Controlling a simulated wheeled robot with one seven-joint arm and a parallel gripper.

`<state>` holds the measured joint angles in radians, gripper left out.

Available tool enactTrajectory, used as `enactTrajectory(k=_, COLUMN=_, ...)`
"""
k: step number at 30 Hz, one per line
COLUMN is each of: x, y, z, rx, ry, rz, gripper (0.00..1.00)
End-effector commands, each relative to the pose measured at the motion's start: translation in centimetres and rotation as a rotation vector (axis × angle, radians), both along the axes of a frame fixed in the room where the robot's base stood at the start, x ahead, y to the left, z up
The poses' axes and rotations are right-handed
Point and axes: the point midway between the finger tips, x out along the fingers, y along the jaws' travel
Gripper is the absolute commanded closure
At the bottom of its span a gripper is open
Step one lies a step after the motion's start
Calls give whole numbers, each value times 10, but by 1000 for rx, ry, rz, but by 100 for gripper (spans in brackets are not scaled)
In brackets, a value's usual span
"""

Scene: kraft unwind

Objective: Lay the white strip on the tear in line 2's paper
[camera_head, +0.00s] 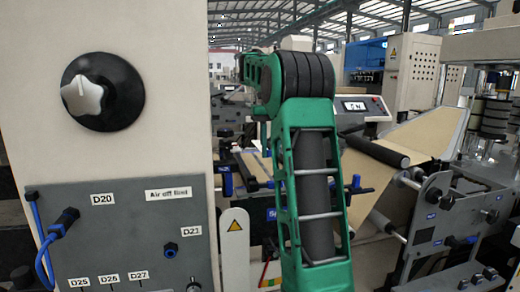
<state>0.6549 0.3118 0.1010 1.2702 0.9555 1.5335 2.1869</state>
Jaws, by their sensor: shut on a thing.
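Brown kraft paper (438,132) runs over rollers on the machine at the right, and a lower stretch of it (374,187) hangs beneath a dark roller (376,151). I cannot make out a tear in the paper that shows, nor a line number. The white strip is not visible. My green arm rises through the middle of the view, bends at a dark joint and hides part of the machine. My gripper is not visible.
A cream cabinet with a black and white knob (88,92) fills the left. Below it, a grey panel (120,240) carries a blue plug (62,222) and cable. A small display (356,106) stands behind my arm. Metal side frames and rollers crowd the right.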

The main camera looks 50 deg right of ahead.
Motion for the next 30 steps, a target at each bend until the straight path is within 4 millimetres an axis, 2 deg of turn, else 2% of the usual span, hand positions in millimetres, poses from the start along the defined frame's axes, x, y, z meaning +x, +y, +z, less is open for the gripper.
enactTrajectory(k=30, x=5, y=8, z=-49, rx=1, ry=2, rz=12, gripper=89)
